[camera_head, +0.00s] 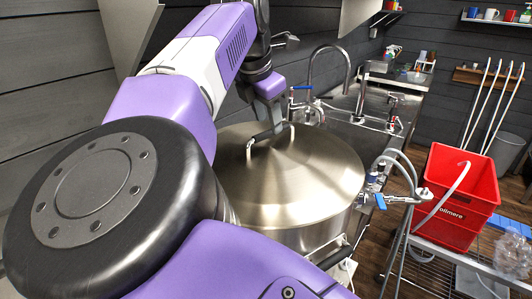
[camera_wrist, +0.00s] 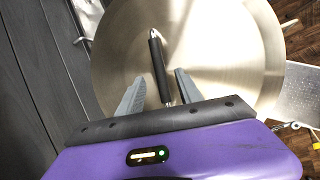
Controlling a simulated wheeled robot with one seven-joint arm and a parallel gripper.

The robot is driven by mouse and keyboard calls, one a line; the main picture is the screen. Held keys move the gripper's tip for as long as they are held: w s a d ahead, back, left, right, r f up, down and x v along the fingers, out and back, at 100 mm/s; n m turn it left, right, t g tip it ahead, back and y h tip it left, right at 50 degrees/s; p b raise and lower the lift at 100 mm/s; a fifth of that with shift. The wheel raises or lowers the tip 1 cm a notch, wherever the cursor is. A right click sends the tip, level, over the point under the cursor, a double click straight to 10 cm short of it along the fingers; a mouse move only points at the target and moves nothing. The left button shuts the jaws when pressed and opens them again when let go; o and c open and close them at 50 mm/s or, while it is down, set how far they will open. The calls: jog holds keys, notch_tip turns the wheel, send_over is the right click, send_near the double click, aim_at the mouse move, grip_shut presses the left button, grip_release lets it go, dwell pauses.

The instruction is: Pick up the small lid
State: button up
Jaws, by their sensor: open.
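A round, slightly conical steel lid (camera_head: 300,182) lies on a large steel kettle (camera_head: 318,238) in the head view. It is the only lid I can make out. The lid (camera_wrist: 225,45) fills much of the wrist view. A handle (camera_wrist: 157,65) with a dark grip and bright metal ends stands on its top. My gripper (camera_wrist: 159,76) is open, with one grey finger on each side of the handle. In the head view my gripper (camera_head: 272,118) is right at the handle, above the lid's middle. I cannot tell whether the fingers touch the handle or lid.
A sink with a curved tap (camera_head: 330,62) stands behind the kettle. Hoses and a blue-handled valve (camera_head: 378,200) are at its right. A red crate (camera_head: 458,195) stands on a wire rack farther right. A dark plank wall (camera_wrist: 35,80) is close on the left.

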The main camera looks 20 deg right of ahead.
aim_at(272, 147)
jog(key=p+x, duration=0.1)
jog(key=x, duration=0.5)
jog(key=shift+d, duration=0.1)
jog(key=shift+r, duration=0.1)
jog(key=shift+c, duration=0.3)
grip_shut()
jog(key=shift+r, duration=0.15)
